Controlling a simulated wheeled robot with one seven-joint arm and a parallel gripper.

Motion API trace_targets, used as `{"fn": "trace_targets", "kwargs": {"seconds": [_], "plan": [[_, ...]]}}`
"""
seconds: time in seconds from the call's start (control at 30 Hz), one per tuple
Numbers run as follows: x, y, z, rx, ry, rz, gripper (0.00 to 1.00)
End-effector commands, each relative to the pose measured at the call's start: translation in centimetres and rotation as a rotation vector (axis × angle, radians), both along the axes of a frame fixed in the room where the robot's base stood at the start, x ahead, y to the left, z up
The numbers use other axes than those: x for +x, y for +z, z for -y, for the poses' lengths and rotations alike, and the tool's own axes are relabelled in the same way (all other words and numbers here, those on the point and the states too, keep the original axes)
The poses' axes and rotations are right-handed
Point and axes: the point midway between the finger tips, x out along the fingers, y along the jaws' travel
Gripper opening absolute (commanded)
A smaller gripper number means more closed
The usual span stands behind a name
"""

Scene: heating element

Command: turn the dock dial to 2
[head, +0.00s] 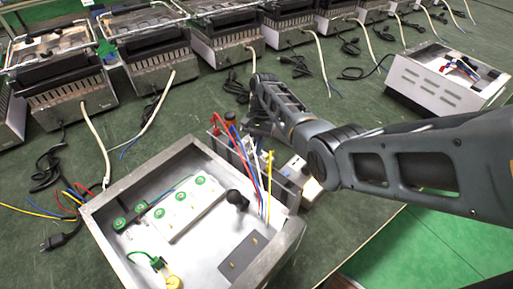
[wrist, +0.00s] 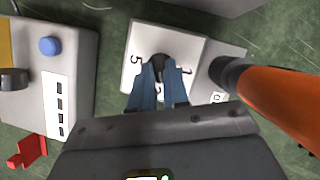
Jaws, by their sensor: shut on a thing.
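In the wrist view, the black dock dial (wrist: 158,63) sits on a white plate (wrist: 143,37) with printed numbers around it. A 5 is readable to its left; other marks are partly covered or hard to read. My gripper (wrist: 160,80) has its two blue-grey fingers shut on the dial from below in that view. The fingers hide much of the dial, and I cannot tell which number it points to. In the head view my arm hides the gripper and dial.
A thick orange cylinder with a black end (wrist: 275,98) stands close right of the plate. A grey box with a blue button (wrist: 50,46) is at left. In the head view, a metal tray (head: 110,200) with upright wires is beside my arm, and several heater units (head: 150,55) line the back.

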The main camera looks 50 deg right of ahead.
Motion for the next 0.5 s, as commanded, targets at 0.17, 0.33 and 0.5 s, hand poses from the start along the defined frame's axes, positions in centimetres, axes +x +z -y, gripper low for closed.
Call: {"fn": "trace_targets", "kwargs": {"seconds": [0.17, 0.33, 0.5], "plan": [[0.20, -0.07, -0.15, 0.000, 0.148, -0.002, 0.00], [0.30, -0.05, -0.20, 0.000, 0.258, -0.001, 0.00], [0.35, -0.06, -0.28, 0.000, 0.334, 0.000, 0.00]]}}
